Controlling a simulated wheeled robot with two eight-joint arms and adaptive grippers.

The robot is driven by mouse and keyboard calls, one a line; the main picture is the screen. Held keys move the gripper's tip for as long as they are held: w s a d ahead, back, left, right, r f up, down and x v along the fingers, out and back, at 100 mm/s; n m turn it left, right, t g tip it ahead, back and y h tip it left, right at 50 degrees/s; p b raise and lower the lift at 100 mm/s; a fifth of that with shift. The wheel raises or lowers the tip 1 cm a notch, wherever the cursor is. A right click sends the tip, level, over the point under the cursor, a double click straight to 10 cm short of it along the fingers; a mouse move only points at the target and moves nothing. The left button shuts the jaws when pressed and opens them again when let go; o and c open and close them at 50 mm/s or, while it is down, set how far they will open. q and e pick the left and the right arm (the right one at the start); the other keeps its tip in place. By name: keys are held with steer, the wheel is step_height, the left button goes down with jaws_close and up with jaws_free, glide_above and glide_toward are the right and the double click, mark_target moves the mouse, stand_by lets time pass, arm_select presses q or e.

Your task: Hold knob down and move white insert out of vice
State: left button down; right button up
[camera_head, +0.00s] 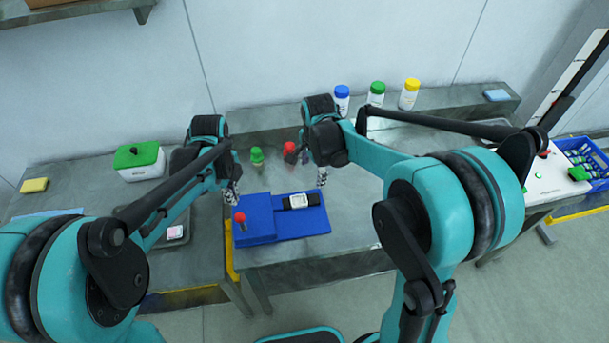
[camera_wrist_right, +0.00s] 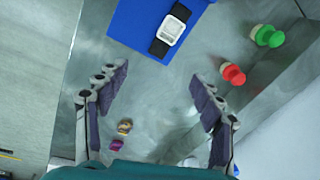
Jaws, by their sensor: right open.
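The blue base (camera_head: 262,232) lies on the table, also seen in the right wrist view (camera_wrist_right: 125,22). A red knob (camera_head: 240,217) stands at its left end. The white insert (camera_head: 298,200) sits between black vice jaws on the base; the right wrist view shows it as a white square frame (camera_wrist_right: 172,31). My left gripper (camera_head: 231,195) is just above and behind the red knob; its fingers are too small to read, and contact cannot be told. My right gripper (camera_head: 322,177) is open and empty beyond the insert, apart from it; both fingers show in the wrist view (camera_wrist_right: 158,100).
Green (camera_head: 257,156) and red-topped (camera_head: 290,150) pieces stand behind the base. Several capped bottles (camera_head: 377,93) line the back. A green-lidded box (camera_head: 140,162) stands left. A blue crate (camera_head: 582,160) is at far right. Table right of the base is clear.

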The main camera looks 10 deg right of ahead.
mark_target(305, 200)
steer(key=w+f+m, duration=0.1)
steer(key=f, duration=0.5)
steer(key=w+a+f+m+g, duration=0.1)
steer(key=f, duration=0.5)
steer(key=w+f+m, duration=0.1)
steer(key=f, duration=0.6)
steer(key=shift+w+a+m, duration=0.25)
steer(key=shift+w+m, duration=0.1)
steer(key=shift+m, duration=0.05)
steer(key=c, duration=1.2)
steer(key=shift+c, duration=0.2)
